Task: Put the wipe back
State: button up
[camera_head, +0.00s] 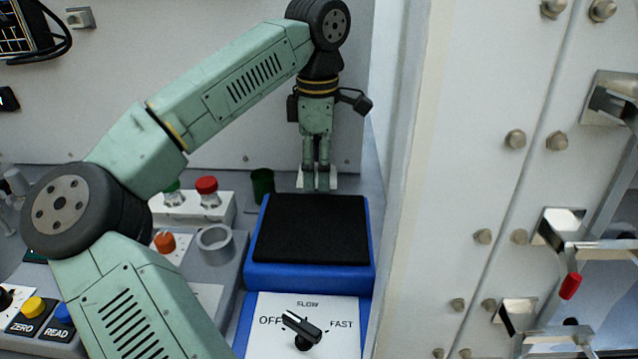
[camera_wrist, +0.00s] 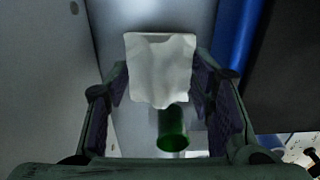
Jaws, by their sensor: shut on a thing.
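The wipe (camera_wrist: 160,65) is a white, square-topped sheet with a wavy, crumpled lower edge in the wrist view. It spans the space between the fingers of my gripper (camera_wrist: 160,82), which is shut on it. In the head view the wipe (camera_head: 333,178) shows as white patches on either side of the fingers, partly hidden by them. My gripper (camera_head: 319,185) points down just behind the back edge of the black-topped blue shaker (camera_head: 310,272). I cannot tell whether the wipe touches the bench.
A dark green cup (camera_head: 262,186) stands left of the gripper; it also shows in the wrist view (camera_wrist: 172,130). A rack with red-capped (camera_head: 207,186) and green-capped vials and a grey ring (camera_head: 215,240) are further left. The back wall and a right-hand wall (camera_head: 400,190) are close.

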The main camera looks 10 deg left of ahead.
aim_at(318, 164)
jog(key=shift+f+p, duration=0.3)
jog(key=shift+f, duration=1.75)
jog(key=shift+f, duration=0.1)
jog(key=o, duration=1.2)
notch_tip(318, 164, up, 12)
jog(key=shift+r+b, duration=0.15)
jog(key=shift+b, duration=0.3)
